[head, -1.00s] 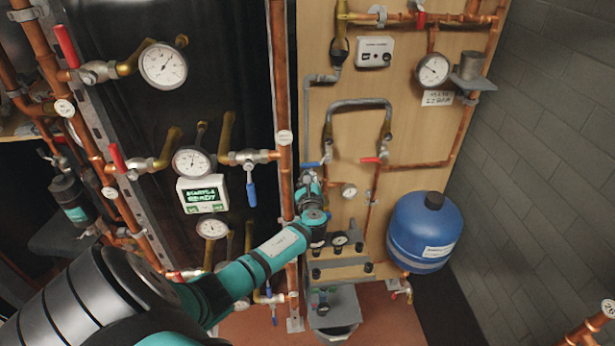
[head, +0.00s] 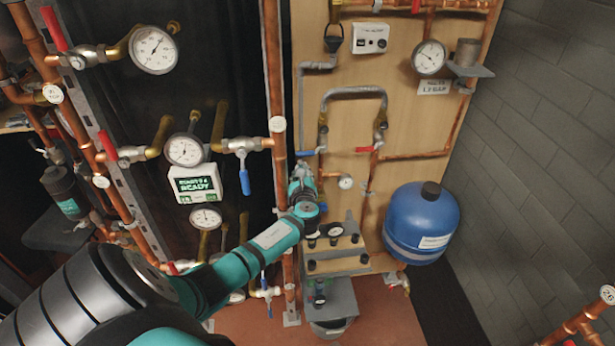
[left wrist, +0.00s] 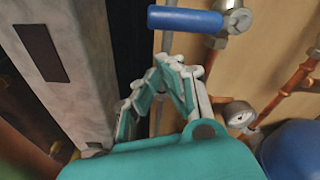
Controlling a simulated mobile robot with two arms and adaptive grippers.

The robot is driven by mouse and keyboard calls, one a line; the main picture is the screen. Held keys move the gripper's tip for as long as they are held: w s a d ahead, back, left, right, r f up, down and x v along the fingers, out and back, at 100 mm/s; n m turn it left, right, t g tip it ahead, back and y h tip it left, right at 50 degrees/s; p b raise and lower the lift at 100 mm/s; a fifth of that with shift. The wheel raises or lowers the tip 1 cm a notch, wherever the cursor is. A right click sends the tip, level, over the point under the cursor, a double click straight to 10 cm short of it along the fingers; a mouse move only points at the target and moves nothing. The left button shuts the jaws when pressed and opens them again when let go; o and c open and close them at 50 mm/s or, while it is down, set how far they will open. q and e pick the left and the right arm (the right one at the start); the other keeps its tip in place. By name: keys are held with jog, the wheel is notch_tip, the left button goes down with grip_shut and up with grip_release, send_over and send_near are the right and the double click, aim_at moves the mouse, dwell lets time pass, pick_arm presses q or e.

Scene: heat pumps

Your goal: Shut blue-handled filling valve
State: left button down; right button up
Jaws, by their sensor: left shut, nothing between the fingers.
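A blue valve handle (head: 306,153) shows on the wooden panel, at the left foot of the grey looped hose, just above my left gripper (head: 301,170). In the left wrist view the blue handle (left wrist: 185,18) lies level across the top, to the left of its metal valve body (left wrist: 238,20). The left gripper (left wrist: 175,65) is shut and empty below the handle, with a visible gap in the picture between fingertips and handle. Its depth from the handle is hard to tell. My right gripper is not in view.
Another blue lever (head: 244,182) hangs down at the left. A red lever (head: 364,149) and a small gauge (head: 345,182) are right of the gripper. A copper pipe (head: 271,70) and metal post (left wrist: 75,65) stand close on the left. A blue tank (head: 421,225) is lower right.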

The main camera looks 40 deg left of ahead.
pick_arm(q)
jog(key=f+v, duration=0.1)
jog(key=v, duration=0.9)
jog(key=shift+w+d+b, duration=0.25)
jog(key=shift+w+b, duration=0.05)
jog(key=shift+b, duration=0.05)
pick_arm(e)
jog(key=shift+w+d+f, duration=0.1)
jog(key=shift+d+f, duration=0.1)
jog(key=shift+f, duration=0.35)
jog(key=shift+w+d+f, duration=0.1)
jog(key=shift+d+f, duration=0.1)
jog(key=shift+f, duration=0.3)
pick_arm(q)
jog(key=shift+f, duration=0.1)
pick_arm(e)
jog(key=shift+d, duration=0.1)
